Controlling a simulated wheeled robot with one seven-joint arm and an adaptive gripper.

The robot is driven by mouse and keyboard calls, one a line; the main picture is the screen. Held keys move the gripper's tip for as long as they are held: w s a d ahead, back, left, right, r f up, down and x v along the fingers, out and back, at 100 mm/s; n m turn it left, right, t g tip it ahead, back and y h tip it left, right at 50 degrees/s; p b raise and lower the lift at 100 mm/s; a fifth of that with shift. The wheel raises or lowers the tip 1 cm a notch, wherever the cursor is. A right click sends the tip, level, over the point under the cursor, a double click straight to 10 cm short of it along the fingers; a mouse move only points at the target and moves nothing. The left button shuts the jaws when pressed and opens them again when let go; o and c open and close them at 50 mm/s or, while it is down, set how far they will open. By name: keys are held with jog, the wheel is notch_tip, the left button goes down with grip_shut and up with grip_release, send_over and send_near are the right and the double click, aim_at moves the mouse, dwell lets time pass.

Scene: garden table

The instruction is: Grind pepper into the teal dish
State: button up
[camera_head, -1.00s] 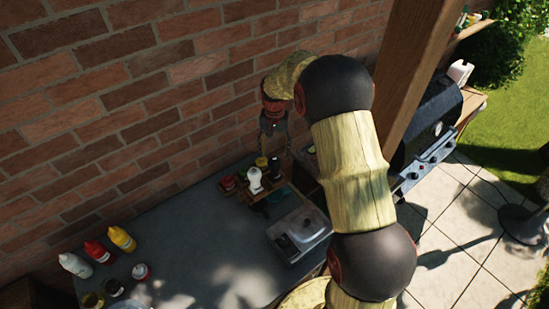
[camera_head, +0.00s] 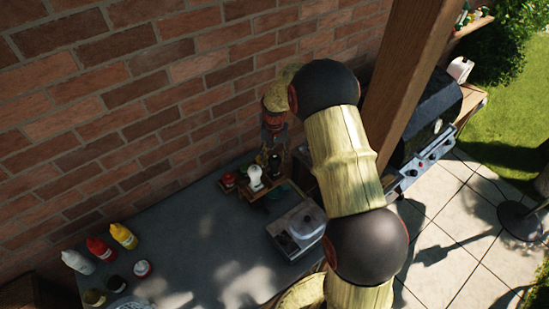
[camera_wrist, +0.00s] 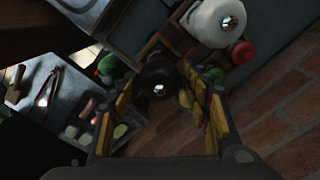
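A dark mill with a shiny top (camera_wrist: 158,88) is in the wrist view, between the fingers of my gripper (camera_wrist: 158,110). The yellow-padded fingers are apart, with gaps on both sides of it. In the head view, the dark mill (camera_head: 274,164) stands in a wooden caddy at the wall, with my gripper (camera_head: 273,142) just above it. A white mill (camera_head: 254,174) stands to its left; it also shows in the wrist view (camera_wrist: 215,20).
The wooden caddy (camera_head: 287,197) also holds small jars. White, red and yellow bottles (camera_head: 123,236) stand at the left of the grey table (camera_head: 190,215). The brick wall (camera_head: 130,90) is close behind.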

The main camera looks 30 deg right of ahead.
jog(key=c, duration=0.8)
jog(key=shift+m, duration=0.3)
jog(key=shift+f+m+b, duration=0.1)
jog(key=shift+m+b, duration=0.8)
jog(key=shift+m, duration=0.3)
jog(key=m+b, duration=0.1)
jog(key=m, duration=0.3)
jog(key=shift+m+b, duration=0.3)
jog(key=shift+b, duration=0.1)
jog(key=m+b, duration=0.1)
jog(key=m, duration=0.2)
jog(key=shift+m, duration=1.1)
jog(key=shift+m+b, duration=0.45)
jog(key=shift+m, duration=0.65)
jog(key=o, duration=1.2)
jog(key=shift+c, duration=0.2)
